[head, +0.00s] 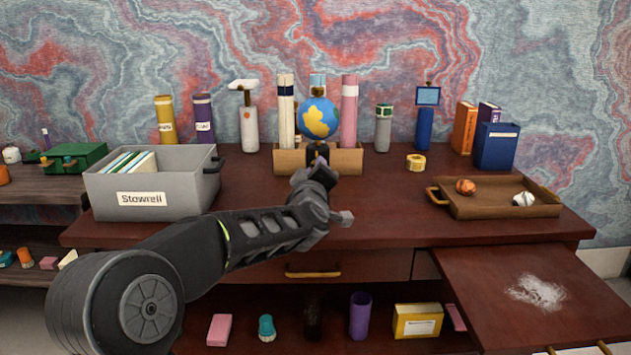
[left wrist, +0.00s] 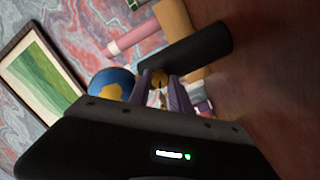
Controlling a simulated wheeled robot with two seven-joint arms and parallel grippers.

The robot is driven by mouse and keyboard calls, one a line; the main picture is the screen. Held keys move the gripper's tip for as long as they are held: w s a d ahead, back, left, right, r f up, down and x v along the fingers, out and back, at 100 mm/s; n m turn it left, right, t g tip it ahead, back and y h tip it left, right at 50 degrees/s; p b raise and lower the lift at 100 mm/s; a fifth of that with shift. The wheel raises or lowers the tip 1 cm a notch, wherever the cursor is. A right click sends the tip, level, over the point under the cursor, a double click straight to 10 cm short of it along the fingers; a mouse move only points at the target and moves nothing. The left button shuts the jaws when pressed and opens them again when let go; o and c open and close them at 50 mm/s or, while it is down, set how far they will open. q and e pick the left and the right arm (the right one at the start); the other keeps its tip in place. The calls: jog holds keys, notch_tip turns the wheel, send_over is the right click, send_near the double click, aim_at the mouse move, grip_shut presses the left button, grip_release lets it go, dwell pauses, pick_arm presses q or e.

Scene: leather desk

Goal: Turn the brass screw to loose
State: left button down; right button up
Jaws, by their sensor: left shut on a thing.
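My left arm reaches over the desk (head: 400,200) from the lower left. My left gripper (head: 318,158) is at the foot of a blue and yellow globe (head: 317,117) and covers the globe's base. The left wrist view also shows the globe (left wrist: 112,84), just left of the fingers (left wrist: 160,90). A small brass-coloured piece (left wrist: 159,78), which looks like the brass screw, shows between the fingers, and the gripper is shut on it. In the head view the screw is hidden behind my gripper. How far it is turned cannot be seen. My right gripper is not in view.
A wooden holder (head: 345,162) with tall tubes stands behind the gripper. A grey bin (head: 150,190) is at left; a wooden tray (head: 500,207) with two balls is at right. A yellow tape roll (head: 416,162) lies between. The desk's middle right is clear.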

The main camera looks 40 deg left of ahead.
pick_arm(q)
jog(key=shift+f+n+b, duration=0.1)
jog(key=shift+n+b, duration=1.5)
jog(key=shift+n, duration=0.9)
jog(key=c, duration=1.2)
grip_release()
jog(key=v, duration=0.7)
jog(key=shift+s+d+p, duration=0.2)
jog(key=shift+s+p, duration=0.15)
jog(key=shift+p, duration=0.05)
